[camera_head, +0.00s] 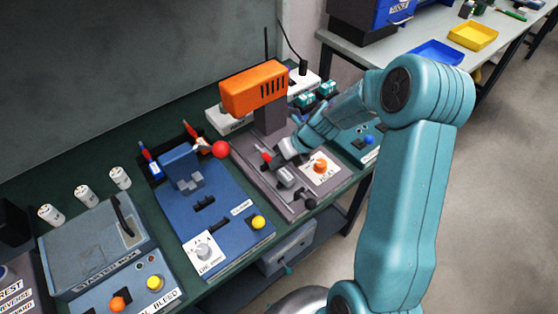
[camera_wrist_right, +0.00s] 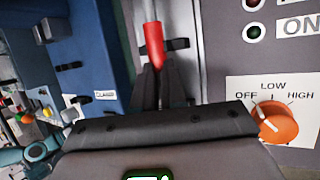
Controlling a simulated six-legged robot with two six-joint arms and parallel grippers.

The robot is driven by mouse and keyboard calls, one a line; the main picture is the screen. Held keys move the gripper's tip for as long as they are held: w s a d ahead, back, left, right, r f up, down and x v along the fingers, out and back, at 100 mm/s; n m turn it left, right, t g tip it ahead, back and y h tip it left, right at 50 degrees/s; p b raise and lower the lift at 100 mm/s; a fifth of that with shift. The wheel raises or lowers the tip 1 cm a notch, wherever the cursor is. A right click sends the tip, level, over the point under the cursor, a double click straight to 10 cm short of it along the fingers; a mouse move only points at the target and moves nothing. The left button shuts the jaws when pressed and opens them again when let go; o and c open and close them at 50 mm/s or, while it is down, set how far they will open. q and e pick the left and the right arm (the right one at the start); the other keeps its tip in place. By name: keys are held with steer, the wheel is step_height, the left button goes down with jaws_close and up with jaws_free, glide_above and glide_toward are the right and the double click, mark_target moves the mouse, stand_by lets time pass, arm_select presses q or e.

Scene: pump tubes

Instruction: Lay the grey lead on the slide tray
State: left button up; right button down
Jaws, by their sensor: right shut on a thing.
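My right gripper (camera_head: 273,157) is low over the grey machine base under an orange head. In the right wrist view its dark fingers (camera_wrist_right: 158,82) are shut on the red end of a thin grey rod (camera_wrist_right: 150,12), which may be the grey lead. The red end (camera_wrist_right: 154,46) also shows in the head view (camera_head: 266,156). A small grey block (camera_head: 285,175), perhaps the slide tray, sits on the base just in front of the gripper. The arm and wrist hide part of the base. My left gripper is not in view.
The orange head (camera_head: 254,88) stands on a column close behind the gripper. An orange knob (camera_head: 320,165) is right of it. A blue machine (camera_head: 213,209) with a red ball (camera_head: 220,149) stands to the left. A grey box (camera_head: 99,252) is further left.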

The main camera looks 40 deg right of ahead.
stand_by(0.3)
steer(key=c, duration=1.1)
jaws_free()
steer(key=p+v, duration=0.1)
steer(key=v, duration=1.5)
steer(key=shift+r, duration=0.25)
